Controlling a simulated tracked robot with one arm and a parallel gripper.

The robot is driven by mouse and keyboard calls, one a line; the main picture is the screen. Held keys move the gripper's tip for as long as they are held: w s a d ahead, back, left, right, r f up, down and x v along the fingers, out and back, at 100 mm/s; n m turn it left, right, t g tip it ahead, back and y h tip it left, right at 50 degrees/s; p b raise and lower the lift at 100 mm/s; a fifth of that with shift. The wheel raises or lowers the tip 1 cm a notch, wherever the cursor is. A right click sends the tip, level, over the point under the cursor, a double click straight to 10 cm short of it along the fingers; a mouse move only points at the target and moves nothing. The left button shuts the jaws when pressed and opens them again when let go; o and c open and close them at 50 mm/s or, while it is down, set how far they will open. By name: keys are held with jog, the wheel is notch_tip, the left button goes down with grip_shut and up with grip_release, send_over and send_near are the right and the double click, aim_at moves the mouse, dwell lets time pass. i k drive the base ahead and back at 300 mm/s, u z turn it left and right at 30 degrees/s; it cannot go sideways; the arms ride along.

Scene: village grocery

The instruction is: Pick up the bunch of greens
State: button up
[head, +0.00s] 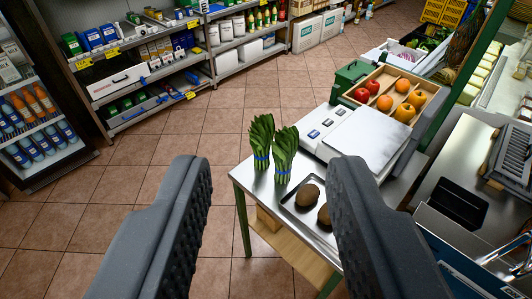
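Two bunches of greens stand upright side by side on the metal counter, each tied with a blue band. The left bunch (261,141) is near the counter's left corner, and the right bunch (284,154) stands close beside it. My gripper (270,200) is open, its two dark fingers wide apart in the foreground. Nothing is between the fingers. Both bunches show in the gap between the fingers, beyond the tips. The right finger covers part of the counter and tray.
A tray (289,207) with two brown round items (307,195) sits right of the greens. A scale (368,138) and a wooden fruit crate (376,78) stand behind. Shelves (140,75) and a drinks fridge (35,125) line the left. The tiled floor (170,150) is clear.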

aim_at(262, 133)
jog(key=k, duration=1.15)
jog(key=u, duration=0.55)
jog(key=i, duration=0.9)
jog(key=u, duration=0.65)
jog(key=i, duration=1.3)
jog(key=z, duration=0.55)
jog(key=i, duration=0.55)
jog(key=z, duration=0.5)
